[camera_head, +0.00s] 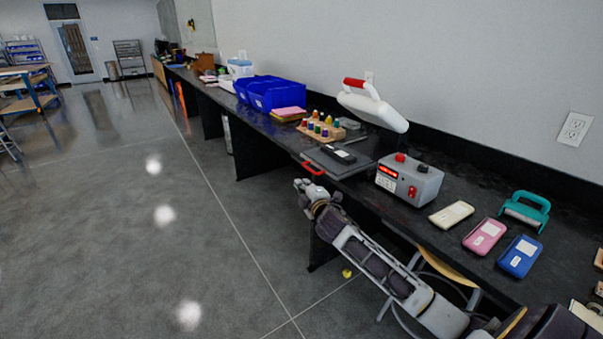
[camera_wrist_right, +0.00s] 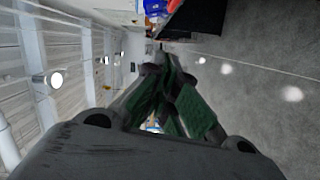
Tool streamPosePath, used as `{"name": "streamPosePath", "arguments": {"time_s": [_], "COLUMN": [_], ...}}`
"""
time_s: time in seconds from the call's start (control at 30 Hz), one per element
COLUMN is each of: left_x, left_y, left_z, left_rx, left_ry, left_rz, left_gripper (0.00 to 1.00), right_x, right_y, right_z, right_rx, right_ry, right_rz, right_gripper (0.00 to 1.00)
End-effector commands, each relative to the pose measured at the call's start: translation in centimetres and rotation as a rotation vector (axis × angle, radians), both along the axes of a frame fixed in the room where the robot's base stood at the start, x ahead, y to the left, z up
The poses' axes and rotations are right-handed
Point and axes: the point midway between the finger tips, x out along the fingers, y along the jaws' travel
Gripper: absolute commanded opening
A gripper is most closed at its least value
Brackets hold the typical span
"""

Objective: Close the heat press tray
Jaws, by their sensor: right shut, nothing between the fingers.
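The heat press shows in the head view, with its white upper part (camera_head: 372,107) and red top handle raised over the counter. Its dark flat tray (camera_head: 342,163) lies below and reaches the counter's front edge. A red tray handle (camera_head: 313,168) sticks out past that edge. My left gripper is not in view.
A grey control box (camera_head: 409,180) stands right of the tray. Phone-like items, including a pink one (camera_head: 484,236), lie farther right. A rack of coloured bottles (camera_head: 321,130) and blue bins (camera_head: 268,93) stand farther back along the counter (camera_head: 450,190).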

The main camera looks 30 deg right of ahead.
Motion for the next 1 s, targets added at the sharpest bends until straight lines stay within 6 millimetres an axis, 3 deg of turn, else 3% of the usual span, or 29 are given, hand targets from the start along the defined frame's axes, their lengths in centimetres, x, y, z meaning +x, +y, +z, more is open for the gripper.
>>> {"name": "streamPosePath", "arguments": {"time_s": [0.37, 1.0], "left_x": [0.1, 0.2], "left_y": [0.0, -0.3], "left_z": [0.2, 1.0], "left_rx": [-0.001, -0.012], "left_ry": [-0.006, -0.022], "left_rz": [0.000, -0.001], "left_gripper": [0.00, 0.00], "right_x": [1.3, 5.8], "right_y": [-0.2, -0.9], "right_z": [-0.1, -0.4], "right_rx": [0.001, 0.001], "right_ry": [0.000, 0.000], "right_rz": [0.000, -0.001], "right_gripper": [0.00, 0.00]}}
